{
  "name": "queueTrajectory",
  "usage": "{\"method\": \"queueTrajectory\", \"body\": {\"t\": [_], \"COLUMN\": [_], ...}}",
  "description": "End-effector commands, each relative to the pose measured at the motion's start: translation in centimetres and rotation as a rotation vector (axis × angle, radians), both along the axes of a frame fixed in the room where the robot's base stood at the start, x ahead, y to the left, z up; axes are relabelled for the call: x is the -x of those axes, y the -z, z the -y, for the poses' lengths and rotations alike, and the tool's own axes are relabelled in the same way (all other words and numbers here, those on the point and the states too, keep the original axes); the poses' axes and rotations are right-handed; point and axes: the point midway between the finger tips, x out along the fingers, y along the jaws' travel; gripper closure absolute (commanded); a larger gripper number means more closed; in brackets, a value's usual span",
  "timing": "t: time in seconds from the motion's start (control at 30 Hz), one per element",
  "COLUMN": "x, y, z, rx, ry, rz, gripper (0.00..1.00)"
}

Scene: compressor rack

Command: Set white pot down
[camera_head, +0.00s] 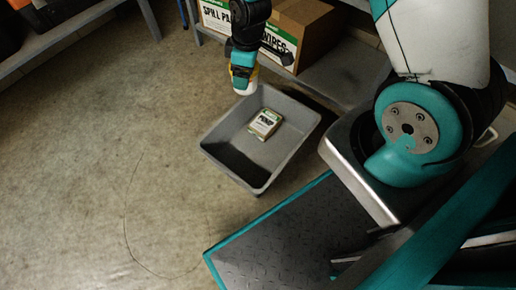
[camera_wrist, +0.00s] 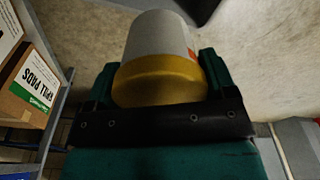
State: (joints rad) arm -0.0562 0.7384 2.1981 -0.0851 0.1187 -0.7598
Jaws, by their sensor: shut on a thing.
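My gripper (camera_wrist: 155,95) is shut on the white pot (camera_wrist: 158,38), which has a broad yellow band at the end nearest the wrist camera and a small orange mark on its side. In the head view the gripper (camera_head: 243,75) is beyond the grey tub, near its far left rim. The pot (camera_head: 245,88) shows there only as a small pale and yellow piece below the gripper. Most of it is hidden by the fingers. I cannot tell how high it is above the floor or the tub's rim.
A grey open tub (camera_head: 286,168) stands on the floor with a small green and white box (camera_head: 265,123) inside. Cardboard boxes marked spill pads and wipes (camera_head: 282,38) sit on a low shelf behind. The floor (camera_head: 110,150) on the left is clear.

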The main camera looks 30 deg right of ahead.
Motion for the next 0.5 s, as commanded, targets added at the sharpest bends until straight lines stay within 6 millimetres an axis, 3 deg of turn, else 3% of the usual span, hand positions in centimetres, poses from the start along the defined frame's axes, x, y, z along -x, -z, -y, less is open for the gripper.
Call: {"method": "queueTrajectory", "body": {"t": [0.03,0.2,0.33,0.5], "x": [0.2,0.7,1.4,1.9], "y": [2.5,7.8,11.0,13.2], "z": [-1.0,-3.6,-5.0,-6.0], "rx": [-0.002,-0.003,-0.003,0.0], "ry": [-0.151,-0.693,-1.023,-1.277], "rz": [-0.005,-0.004,-0.003,0.0], "gripper": [0.53,0.53,0.53,0.53]}}
